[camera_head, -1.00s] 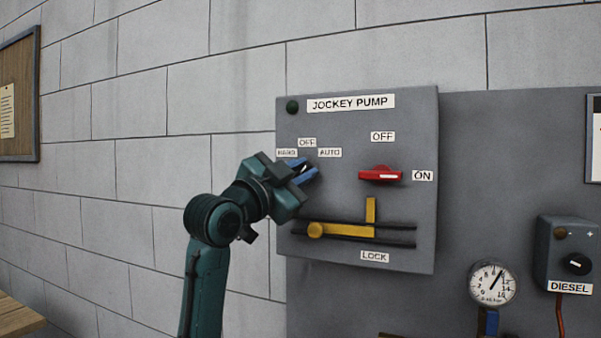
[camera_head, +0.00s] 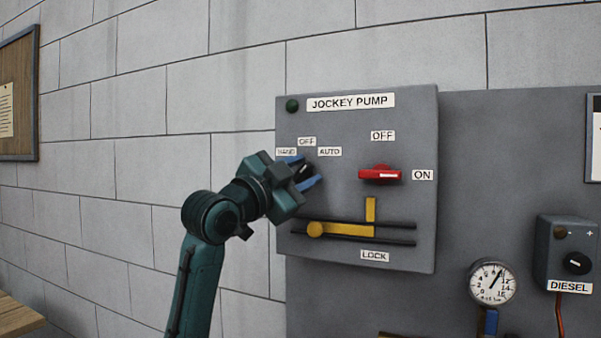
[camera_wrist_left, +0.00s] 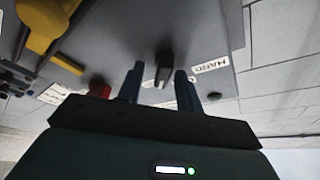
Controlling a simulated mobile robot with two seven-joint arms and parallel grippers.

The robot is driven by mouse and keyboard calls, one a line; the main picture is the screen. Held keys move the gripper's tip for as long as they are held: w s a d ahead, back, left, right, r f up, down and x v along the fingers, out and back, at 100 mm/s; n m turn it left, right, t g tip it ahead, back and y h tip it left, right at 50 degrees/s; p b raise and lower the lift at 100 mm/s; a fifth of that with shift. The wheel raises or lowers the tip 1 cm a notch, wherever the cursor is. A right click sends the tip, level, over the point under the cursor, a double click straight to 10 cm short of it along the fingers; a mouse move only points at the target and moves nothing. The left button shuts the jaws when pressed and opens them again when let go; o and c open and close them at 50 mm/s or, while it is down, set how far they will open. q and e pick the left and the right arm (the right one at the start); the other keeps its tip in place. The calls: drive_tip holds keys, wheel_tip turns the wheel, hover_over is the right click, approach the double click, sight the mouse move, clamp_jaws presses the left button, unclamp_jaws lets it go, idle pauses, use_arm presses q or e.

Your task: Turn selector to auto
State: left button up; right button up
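The selector (camera_head: 306,171) is a small black knob on the grey jockey pump panel, below the HAND, OFF and AUTO labels (camera_head: 330,152). My left gripper (camera_head: 302,172) is at the knob with its two blue fingers spread apart. In the left wrist view the knob (camera_wrist_left: 163,66) stands between the open fingers (camera_wrist_left: 159,86), with a visible gap on each side. Its white mark faces the bottom of that picture, to one side of the HAND label (camera_wrist_left: 210,63). I cannot tell exactly which label it points at. My right gripper is not in view.
A red handle (camera_head: 380,174) sits right of the selector, between OFF and ON labels. A yellow lever (camera_head: 345,230) on dark rails lies below. A gauge (camera_head: 492,283) and a diesel box (camera_head: 568,256) are at lower right.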

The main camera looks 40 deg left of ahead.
use_arm(q)
drive_tip(key=shift+s, duration=0.2)
